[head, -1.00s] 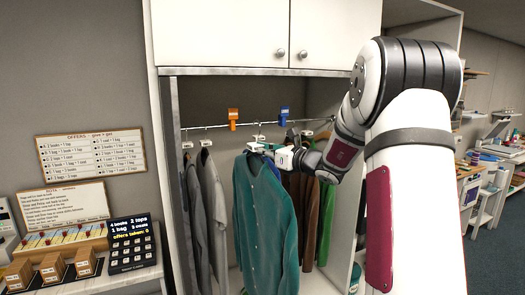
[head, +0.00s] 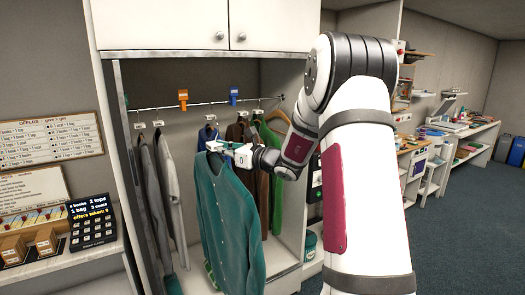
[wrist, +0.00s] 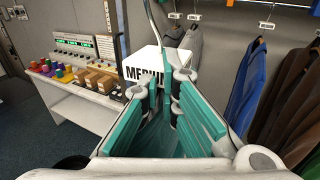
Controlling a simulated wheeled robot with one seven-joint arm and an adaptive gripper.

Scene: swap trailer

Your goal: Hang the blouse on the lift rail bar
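The blouse (head: 228,215) is teal, long-sleeved and hangs upright on a hanger in front of the open wardrobe in the head view. My gripper (head: 240,155) is at its collar, shut on the hanger's top part, with the blouse hanging below. In the wrist view the fingers (wrist: 170,95) stand around the hanger, beside a white size block (wrist: 158,68), and teal cloth shows beneath. A thin grey hook (wrist: 153,25) rises above the block. The lift rail bar (head: 150,108) runs across the wardrobe, behind and above the blouse. The hook looks apart from the bar.
Grey garments (head: 165,195) hang at the bar's left; blue, brown and green (head: 270,180) ones hang at its right. An orange clip (head: 183,98) and a blue clip (head: 233,95) sit on the bar. A counter (head: 60,262) with boxes and a keypad stands left.

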